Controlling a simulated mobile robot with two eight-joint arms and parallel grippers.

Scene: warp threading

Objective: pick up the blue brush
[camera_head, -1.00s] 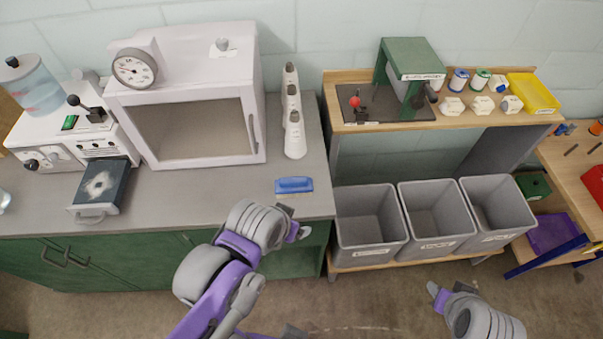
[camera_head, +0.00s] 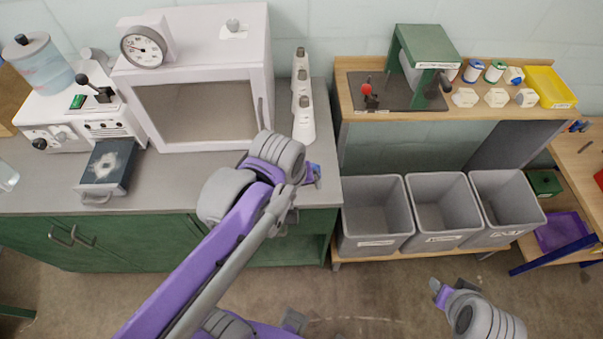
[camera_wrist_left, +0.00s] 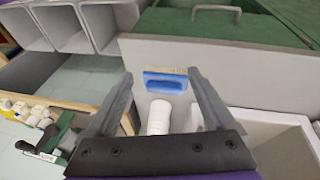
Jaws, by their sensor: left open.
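The blue brush (camera_wrist_left: 165,82) lies on the grey counter in the left wrist view. It has a blue back and a thin tan edge. It appears ahead of my left gripper (camera_wrist_left: 160,74), between the two spread fingertips. The fingers are open and empty; I cannot tell how far above the brush they are. In the head view my left arm hides most of the brush, and the left gripper (camera_head: 312,175) is over the counter's front right corner. My right gripper (camera_head: 440,292) is low at the right, and its jaws are not clear.
Grey bins (camera_head: 375,215) stand right of the counter. A wooden shelf (camera_head: 520,121) carries a green press (camera_head: 425,50).

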